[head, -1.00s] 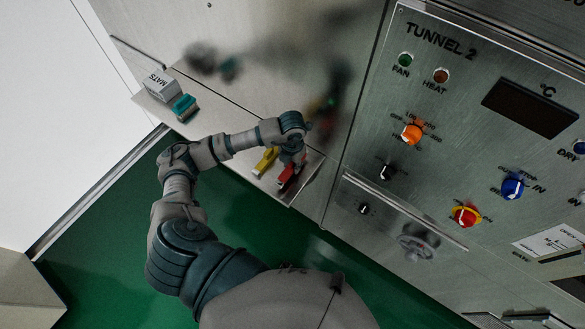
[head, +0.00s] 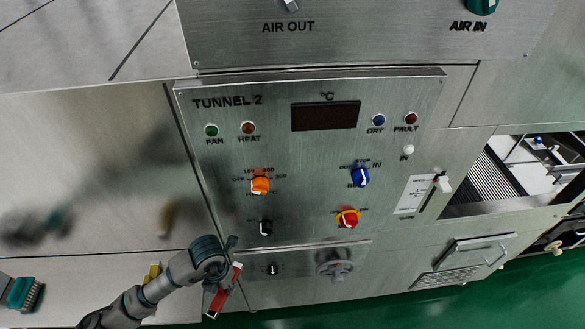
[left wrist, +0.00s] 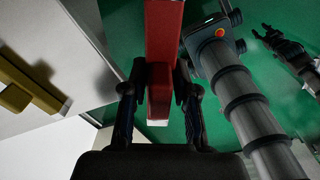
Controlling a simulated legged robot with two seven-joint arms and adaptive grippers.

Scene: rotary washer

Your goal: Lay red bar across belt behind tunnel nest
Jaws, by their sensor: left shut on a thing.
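My left gripper (head: 224,277) is shut on the red bar (head: 223,294), low in front of the tunnel control panel. In the left wrist view the red bar (left wrist: 160,85) stands lengthwise between the two fingers (left wrist: 158,88), with a pale end below them. An opening (head: 515,172) at the right of the head view shows a ribbed grey surface (head: 484,183), perhaps the belt. I cannot make out the tunnel nest. My right gripper (left wrist: 287,48) appears small and dark at the upper right of the left wrist view; its jaws are unclear.
A yellow piece (head: 153,273) lies on the ledge (head: 70,285) beside my left arm; it also shows in the left wrist view (left wrist: 28,88). A teal-topped brush (head: 22,293) lies farther left. The panel's knobs, a handwheel (head: 335,266) and a drawer handle (head: 478,248) stick out.

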